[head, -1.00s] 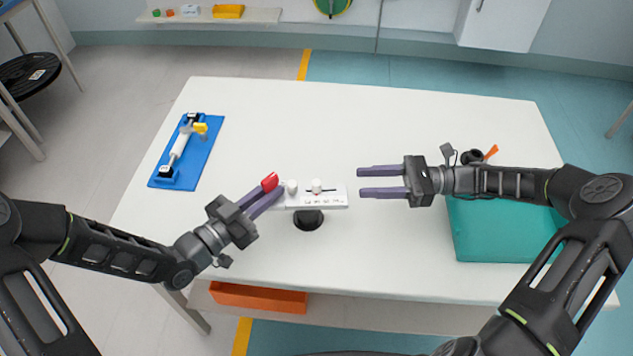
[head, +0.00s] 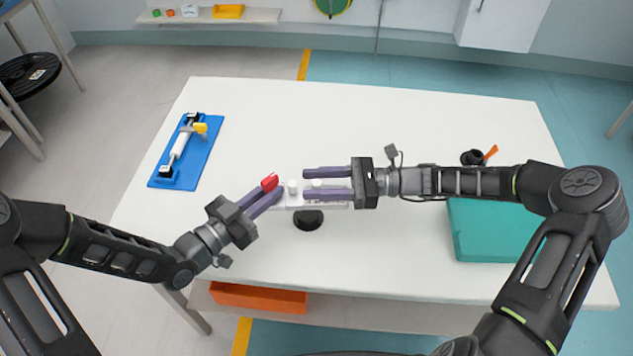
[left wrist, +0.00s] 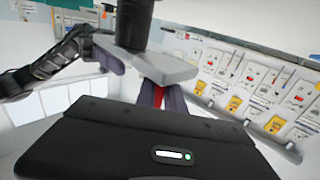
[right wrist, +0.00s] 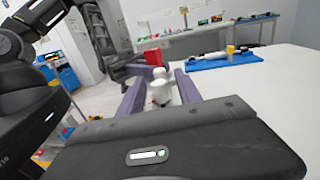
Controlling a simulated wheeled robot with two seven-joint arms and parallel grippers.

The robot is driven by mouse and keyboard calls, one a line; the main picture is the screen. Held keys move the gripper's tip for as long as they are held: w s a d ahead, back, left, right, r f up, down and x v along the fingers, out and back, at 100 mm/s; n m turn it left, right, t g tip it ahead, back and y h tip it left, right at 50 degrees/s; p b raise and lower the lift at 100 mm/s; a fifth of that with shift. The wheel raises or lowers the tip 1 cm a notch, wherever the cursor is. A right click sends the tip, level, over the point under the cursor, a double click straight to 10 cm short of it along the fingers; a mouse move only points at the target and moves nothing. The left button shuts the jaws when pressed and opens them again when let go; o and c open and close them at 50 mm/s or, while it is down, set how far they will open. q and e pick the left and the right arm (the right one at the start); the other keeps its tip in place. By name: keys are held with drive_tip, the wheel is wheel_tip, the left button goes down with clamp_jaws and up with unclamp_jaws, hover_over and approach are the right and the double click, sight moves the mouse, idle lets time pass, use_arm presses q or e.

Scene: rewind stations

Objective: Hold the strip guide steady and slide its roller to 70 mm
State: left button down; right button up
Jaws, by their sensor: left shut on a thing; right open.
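The strip guide (head: 282,203) is a white bar on a round black foot (head: 308,221) at the middle of the table. My left gripper (head: 270,187) is shut on its red end grip (head: 270,181); the left wrist view also shows red between the fingers (left wrist: 158,97). My right gripper (head: 304,182) is open, its fingers reaching over the bar from the right. In the right wrist view, the white roller (right wrist: 160,92) stands between those fingers, with no clear contact. In the head view, the near finger hides much of the scale; the roller's reading cannot be read.
A blue board (head: 205,160) with a white cylinder and yellow clamp lies at the table's left. A teal block (head: 490,235) is at right, beneath my right arm. A small black object (head: 472,157) with an orange part sits behind that arm. The table's back is clear.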

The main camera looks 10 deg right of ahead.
drive_tip(key=shift+c, duration=0.3)
clamp_jaws()
idle(1.1)
